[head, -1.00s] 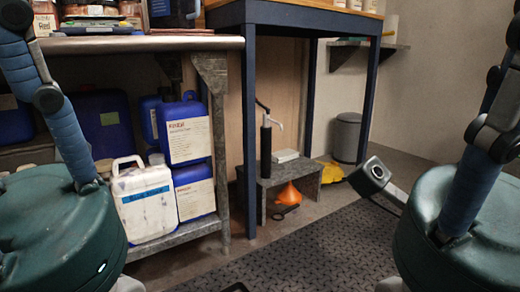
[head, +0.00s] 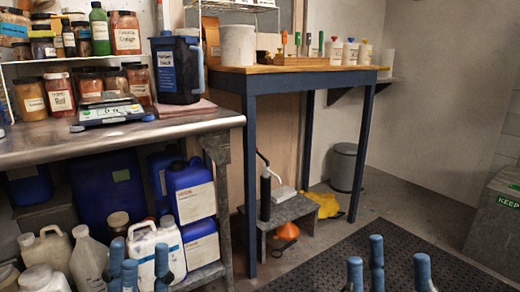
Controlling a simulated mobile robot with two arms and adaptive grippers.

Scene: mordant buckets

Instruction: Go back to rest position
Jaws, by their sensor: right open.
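My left gripper (head: 141,271) shows only as blue fingertips at the bottom edge, left of centre. Its tips stand apart and point up, in front of the white jugs in the picture, with nothing seen between them. My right gripper (head: 388,270) shows as blue fingertips at the bottom edge, right of centre. It is open and empty, over the dark floor mat (head: 330,250) in the picture. The palms and the rest of both arms are out of view.
A metal bench (head: 150,134) at left bears a scale (head: 112,111), a dark blue jug (head: 177,68) and jars. Blue and white containers stand below. A blue-legged table (head: 252,170) stands at the centre, with a low stool (head: 284,212) beneath. A grey bin (head: 344,166) stands behind; open floor lies right.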

